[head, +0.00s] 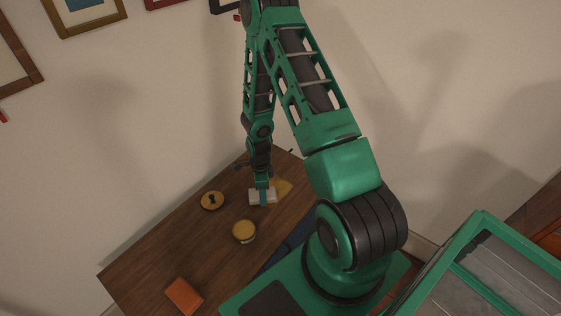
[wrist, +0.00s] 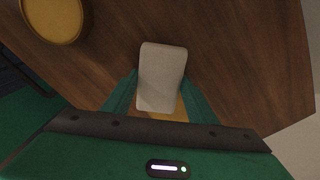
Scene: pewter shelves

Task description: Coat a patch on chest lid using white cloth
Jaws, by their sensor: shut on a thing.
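My gripper (head: 263,190) is shut on the white cloth (head: 255,198), a pale folded block in the head view. In the wrist view the cloth (wrist: 162,75) sits between the two green fingers of my gripper (wrist: 161,82). The brown wooden chest lid (head: 170,245) lies below. A yellowish patch (head: 284,187) shows on the lid beside the cloth, and part of it shows under the cloth in the wrist view (wrist: 181,112). The cloth is at or just above the lid; I cannot tell whether it touches.
A round tin with a yellow top (head: 243,231) stands in front of my gripper. A gold disc with a dark knob (head: 212,200) lies to its left. An orange block (head: 184,295) lies near the front corner. Framed pictures (head: 88,15) hang on the wall behind. The left lid area is clear.

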